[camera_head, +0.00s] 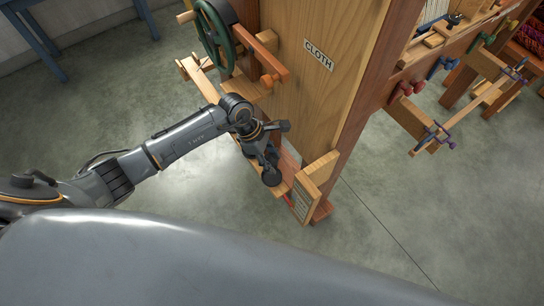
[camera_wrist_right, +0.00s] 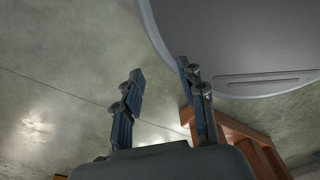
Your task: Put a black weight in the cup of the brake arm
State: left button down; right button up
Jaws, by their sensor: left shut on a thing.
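My left gripper (camera_head: 269,168) is low beside the wooden loom frame in the head view, pointing down. It is shut on a dark round thing (camera_head: 271,178), which looks like a black weight and hangs over a low wooden ledge (camera_head: 288,166). The gripper covers part of it. I cannot make out the cup of the brake arm; it may be hidden behind my left gripper. My right gripper (camera_wrist_right: 160,105) shows in the right wrist view with its fingers apart and nothing between them.
The tall wooden panel marked CLOTH (camera_head: 319,54) stands just right of my left arm. A green wheel (camera_head: 213,38) and a wooden bar (camera_head: 258,58) are above it. Bare floor (camera_head: 370,240) lies at the right.

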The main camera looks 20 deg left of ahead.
pick_arm(q)
jog(key=shift+w+f+n, duration=0.15)
jog(key=shift+n, duration=0.25)
jog(key=shift+f, duration=0.15)
jog(key=shift+f+b, duration=0.7)
jog(key=shift+f, duration=0.15)
jog(key=b, duration=0.3)
send_over(275, 177)
jog(key=a, duration=0.1)
notch_tip(275, 177, down, 5)
jog(key=shift+r, duration=0.15)
pick_arm(e)
jog(key=f, duration=0.2)
jog(key=d+f, duration=0.1)
jog(key=f, duration=0.1)
jog(key=shift+f, duration=0.4)
jog(key=shift+s+a, duration=0.1)
jog(key=shift+a, duration=0.15)
pick_arm(q)
jog(key=shift+f+b, duration=0.2)
jog(key=shift+b, duration=0.1)
pick_arm(e)
jog(key=shift+f, duration=0.1)
pick_arm(q)
jog(key=shift+f+b, duration=0.85)
jog(key=shift+f, duration=0.05)
pick_arm(e)
jog(key=shift+d+f, duration=0.2)
jog(key=shift+f, duration=0.65)
